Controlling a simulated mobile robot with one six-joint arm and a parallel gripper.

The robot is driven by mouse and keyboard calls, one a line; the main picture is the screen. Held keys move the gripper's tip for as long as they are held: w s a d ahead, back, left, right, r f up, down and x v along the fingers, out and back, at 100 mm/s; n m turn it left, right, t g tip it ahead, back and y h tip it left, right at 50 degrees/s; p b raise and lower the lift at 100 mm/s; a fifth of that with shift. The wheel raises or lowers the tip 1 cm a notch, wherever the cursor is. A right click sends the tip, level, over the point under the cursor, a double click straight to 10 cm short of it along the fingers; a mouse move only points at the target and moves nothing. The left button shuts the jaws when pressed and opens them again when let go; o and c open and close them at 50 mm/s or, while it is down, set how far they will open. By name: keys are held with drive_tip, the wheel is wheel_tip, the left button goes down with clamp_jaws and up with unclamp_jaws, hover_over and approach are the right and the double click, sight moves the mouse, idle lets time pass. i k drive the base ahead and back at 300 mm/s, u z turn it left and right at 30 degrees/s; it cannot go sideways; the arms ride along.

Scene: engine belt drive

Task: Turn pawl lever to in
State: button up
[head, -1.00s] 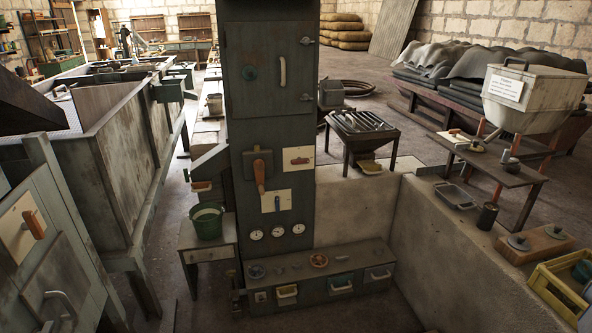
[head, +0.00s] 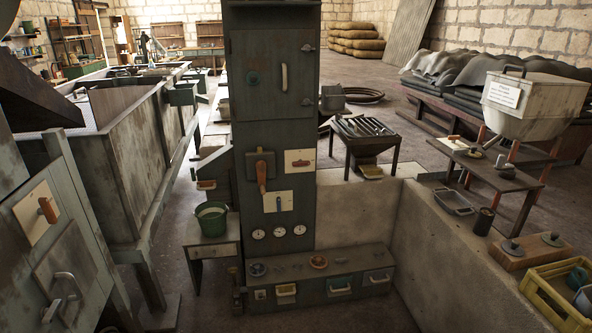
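No lettering marks the pawl lever, so I cannot tell which lever it is. On the tall dark green cabinet (head: 297,125), an orange-handled lever (head: 262,178) hangs down from a dark box. Beside it, a red-handled lever (head: 301,163) lies about level on a pale plate. On the left machine panel, an orange-handled lever (head: 47,210) sits tilted on a pale plate (head: 34,222). My gripper is not in view.
A green bucket (head: 212,219) on a small stand is left of the cabinet. A low bench with drawers (head: 322,274) runs along its foot. A low wall (head: 447,262), a yellow crate (head: 553,302) and a hopper (head: 533,100) are at right. Bare floor shows between the left machine and the cabinet.

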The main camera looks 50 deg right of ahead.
sight(301, 163)
drive_tip(key=z, duration=0.1)
drive_tip(key=i, duration=0.95)
drive_tip(key=u, duration=0.05)
